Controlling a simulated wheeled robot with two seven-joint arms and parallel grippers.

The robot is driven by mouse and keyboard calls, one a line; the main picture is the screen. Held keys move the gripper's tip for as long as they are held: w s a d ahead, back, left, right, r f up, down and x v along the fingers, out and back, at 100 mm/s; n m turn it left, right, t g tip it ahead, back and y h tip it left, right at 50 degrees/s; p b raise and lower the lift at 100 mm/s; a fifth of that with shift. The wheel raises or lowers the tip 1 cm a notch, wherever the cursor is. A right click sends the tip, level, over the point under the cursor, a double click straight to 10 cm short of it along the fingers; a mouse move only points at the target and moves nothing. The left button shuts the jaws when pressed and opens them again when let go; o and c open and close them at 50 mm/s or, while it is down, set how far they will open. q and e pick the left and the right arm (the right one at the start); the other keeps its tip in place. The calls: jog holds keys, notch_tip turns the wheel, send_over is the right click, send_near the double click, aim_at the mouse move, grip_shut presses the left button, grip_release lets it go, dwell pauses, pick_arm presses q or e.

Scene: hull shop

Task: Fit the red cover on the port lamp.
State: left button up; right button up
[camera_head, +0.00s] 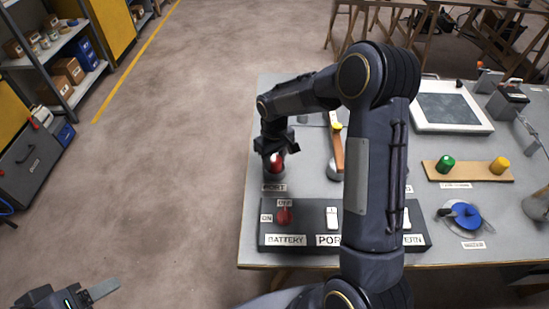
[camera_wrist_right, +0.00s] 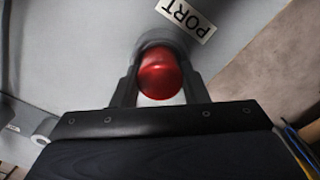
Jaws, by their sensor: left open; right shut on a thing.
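The red cover (camera_head: 277,162) is between the fingers of my right gripper (camera_head: 275,153), at the far left of the bench. In the right wrist view the red cover (camera_wrist_right: 161,76) sits between the two fingers of my right gripper (camera_wrist_right: 161,88), shut on it. The dark round port lamp base (camera_head: 274,176) is directly under the cover, behind the label PORT (camera_wrist_right: 187,20). I cannot tell whether the cover is fully seated on it. My left gripper (camera_head: 88,293) is open and empty at the lower left, over the floor, away from the bench.
A dark switch panel (camera_head: 308,224) with a red battery switch (camera_head: 284,215) lies in front of the lamp. A board (camera_head: 470,173) carries a green cover (camera_head: 447,164) and a yellow cover (camera_head: 499,165). My right arm hides the bench's middle.

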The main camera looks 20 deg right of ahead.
jog(key=shift+f, duration=0.15)
jog(key=o, duration=1.4)
jog(key=shift+r+p, duration=2.7)
jog(key=shift+r, duration=1.35)
